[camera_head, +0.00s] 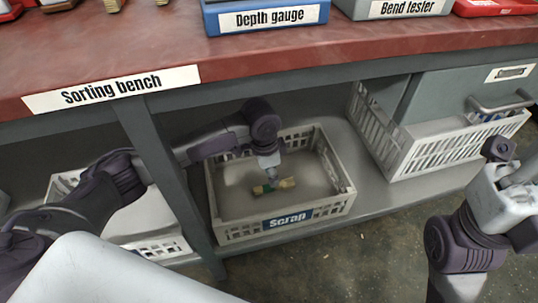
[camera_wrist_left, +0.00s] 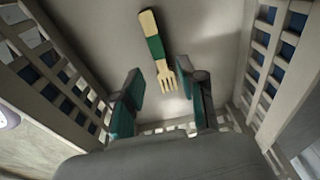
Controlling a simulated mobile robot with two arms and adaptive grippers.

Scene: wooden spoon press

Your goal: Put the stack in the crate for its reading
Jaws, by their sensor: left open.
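A wooden fork stack with a green band (camera_wrist_left: 155,47) lies on the floor of the Scrap crate (camera_head: 332,207). Its tines point towards my gripper in the left wrist view, and its pale wood also shows in the head view (camera_head: 287,183). I cannot tell how many pieces the stack has. My left gripper (camera_wrist_left: 160,75) reaches down into this crate, also seen in the head view (camera_head: 268,172). Its teal fingers are open and apart, with the tines between them in the picture and nothing held.
The Sorting bench top (camera_head: 110,67) overhangs the crate's shelf, with a bench leg (camera_head: 165,170) left of the crate. Another white crate (camera_head: 440,150) stands to the right and one (camera_head: 160,245) to the left. A Depth gauge (camera_head: 267,17) and Bend tester (camera_head: 405,9) stand above.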

